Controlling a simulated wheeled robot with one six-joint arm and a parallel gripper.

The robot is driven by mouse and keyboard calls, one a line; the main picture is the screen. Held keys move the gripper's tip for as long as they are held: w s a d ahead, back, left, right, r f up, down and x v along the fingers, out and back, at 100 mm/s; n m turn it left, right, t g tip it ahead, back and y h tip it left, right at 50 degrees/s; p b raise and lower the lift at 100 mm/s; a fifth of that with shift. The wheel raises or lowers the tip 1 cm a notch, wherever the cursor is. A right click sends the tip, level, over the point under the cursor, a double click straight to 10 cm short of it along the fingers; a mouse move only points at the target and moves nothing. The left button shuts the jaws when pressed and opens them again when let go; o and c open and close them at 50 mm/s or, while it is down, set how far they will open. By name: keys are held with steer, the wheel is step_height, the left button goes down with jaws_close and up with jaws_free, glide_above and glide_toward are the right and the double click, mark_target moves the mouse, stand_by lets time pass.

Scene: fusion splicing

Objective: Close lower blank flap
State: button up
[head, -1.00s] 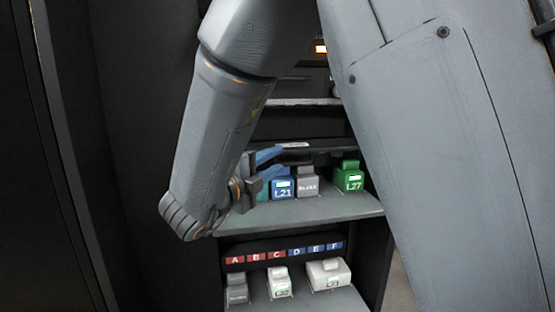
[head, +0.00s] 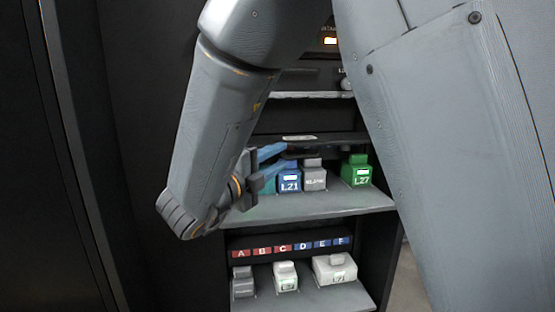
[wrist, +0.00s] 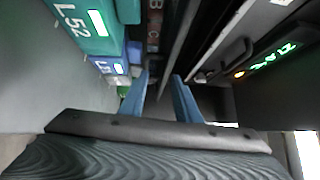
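A grey block labelled BLANK (head: 314,178) sits on the upper shelf (head: 300,207), between a blue L21 block (head: 289,180) and a green L27 block (head: 357,174). Another grey block (head: 242,285) stands at the left of the lower shelf (head: 320,300); its small label is unreadable. I cannot tell which part is the flap. My gripper (head: 281,154) is at the left of the upper shelf, its blue fingers above and beside the blue block. In the wrist view my gripper (wrist: 161,80) is open, with nothing seen between its fingers.
A teal block marked L52 (wrist: 95,28) is close at the left in the wrist view. A dark panel with a handle and green lit characters (wrist: 270,60) is at the right. A lettered strip A to F (head: 290,247) and two white blocks (head: 286,277) (head: 335,269) are below.

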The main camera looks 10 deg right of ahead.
steer(key=b+v, duration=0.2)
steer(key=v, duration=0.5)
steer(key=shift+s+a, duration=0.1)
